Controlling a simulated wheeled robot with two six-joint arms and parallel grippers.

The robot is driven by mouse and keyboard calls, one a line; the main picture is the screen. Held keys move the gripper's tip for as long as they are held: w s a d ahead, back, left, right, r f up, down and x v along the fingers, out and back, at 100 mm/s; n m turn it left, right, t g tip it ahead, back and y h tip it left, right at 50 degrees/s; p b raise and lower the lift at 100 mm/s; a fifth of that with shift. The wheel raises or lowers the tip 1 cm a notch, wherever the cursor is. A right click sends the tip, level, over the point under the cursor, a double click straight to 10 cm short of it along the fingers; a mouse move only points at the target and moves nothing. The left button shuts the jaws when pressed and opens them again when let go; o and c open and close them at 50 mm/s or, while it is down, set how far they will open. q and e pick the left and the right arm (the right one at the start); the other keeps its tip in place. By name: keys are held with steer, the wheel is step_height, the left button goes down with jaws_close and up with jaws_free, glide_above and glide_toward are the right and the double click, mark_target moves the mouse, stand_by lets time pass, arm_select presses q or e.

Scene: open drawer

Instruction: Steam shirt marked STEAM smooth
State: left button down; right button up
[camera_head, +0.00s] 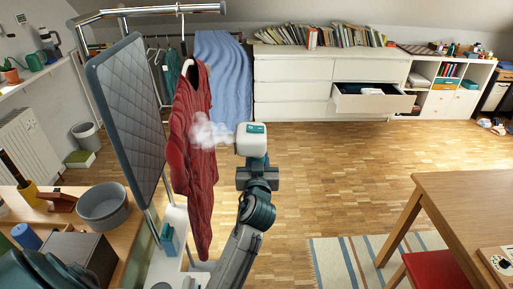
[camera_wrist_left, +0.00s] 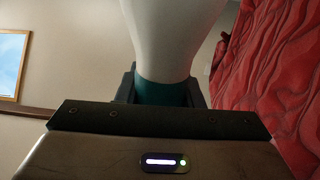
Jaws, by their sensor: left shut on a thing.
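A dark red, wrinkled garment (camera_head: 192,150) hangs on a hanger from the metal rail; its creases also show at the right of the left wrist view (camera_wrist_left: 275,75). I see no STEAM mark on it. My left gripper (camera_head: 257,170) is shut on the white and teal steamer (camera_head: 250,143), just right of the garment. White steam (camera_head: 211,132) drifts from the steamer's left side onto the garment. In the left wrist view, the left gripper (camera_wrist_left: 165,92) grips the teal neck below the steamer's white body (camera_wrist_left: 172,35). My right gripper is not in view.
A quilted board (camera_head: 128,115) stands left of the garment. A wooden counter with a grey bowl (camera_head: 103,206) is at the lower left. A white dresser (camera_head: 290,85) with one open drawer (camera_head: 372,103) stands behind. A wooden table (camera_head: 465,195) is at right.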

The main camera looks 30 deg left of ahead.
arm_select(q)
steer(key=shift+a+r, duration=0.35)
steer(key=shift+r, duration=0.25)
steer(key=shift+s+a+r, duration=0.1)
steer(key=shift+a, duration=0.2)
steer(key=s+a, duration=0.1)
steer(key=s+a+p, duration=0.1)
steer(key=a, duration=0.1)
steer(key=shift+s+a, duration=0.2)
steer(key=shift+a, duration=0.1)
stand_by(1.2)
